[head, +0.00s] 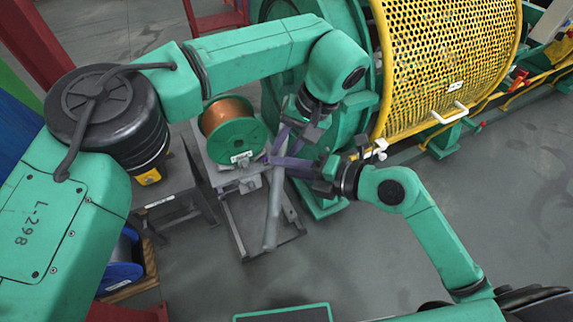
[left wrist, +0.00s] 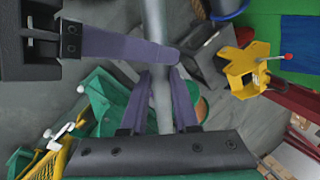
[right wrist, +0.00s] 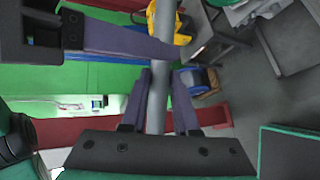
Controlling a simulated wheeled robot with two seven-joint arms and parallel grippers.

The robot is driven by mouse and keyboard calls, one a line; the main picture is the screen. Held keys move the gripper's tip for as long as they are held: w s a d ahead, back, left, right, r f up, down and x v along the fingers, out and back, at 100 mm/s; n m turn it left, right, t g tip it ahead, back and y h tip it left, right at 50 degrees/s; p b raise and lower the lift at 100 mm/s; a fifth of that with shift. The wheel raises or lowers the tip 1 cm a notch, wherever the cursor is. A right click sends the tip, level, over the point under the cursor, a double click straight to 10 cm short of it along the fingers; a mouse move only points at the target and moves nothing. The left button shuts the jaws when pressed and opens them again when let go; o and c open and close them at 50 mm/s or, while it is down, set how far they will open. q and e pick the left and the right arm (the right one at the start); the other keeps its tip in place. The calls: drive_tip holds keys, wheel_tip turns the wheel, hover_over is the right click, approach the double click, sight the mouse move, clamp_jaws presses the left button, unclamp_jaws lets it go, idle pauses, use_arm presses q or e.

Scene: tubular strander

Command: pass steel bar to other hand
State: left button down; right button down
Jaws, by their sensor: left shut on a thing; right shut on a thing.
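The steel bar (head: 272,215) is a plain grey rod. In the head view it hangs nearly upright, slightly tilted, in front of the spool stand. My left gripper (head: 278,150) comes from above and is shut on the bar near its upper end. My right gripper (head: 276,162) comes from the right and is shut on it just beside the left one. In the left wrist view the bar (left wrist: 159,60) runs between my fingers, with the right gripper's finger crossing close by. The right wrist view shows the bar (right wrist: 160,60) between the right fingers. The bar's top is hidden by the grippers.
A copper-wound spool with green flanges (head: 238,140) sits on a grey stand just left of the grippers. A yellow perforated guard (head: 440,60) and a green machine ring stand at the upper right. A blue spool (head: 122,265) is at lower left.

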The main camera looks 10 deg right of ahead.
use_arm(q)
drive_tip(key=shift+w+a+r, duration=0.15)
use_arm(e)
drive_tip(key=shift+d+f, duration=0.1)
drive_tip(key=shift+f, duration=0.2)
use_arm(q)
drive_tip(key=c, duration=0.7)
unclamp_jaws()
drive_tip(key=shift+o, duration=0.5)
use_arm(e)
drive_tip(key=shift+r, duration=0.2)
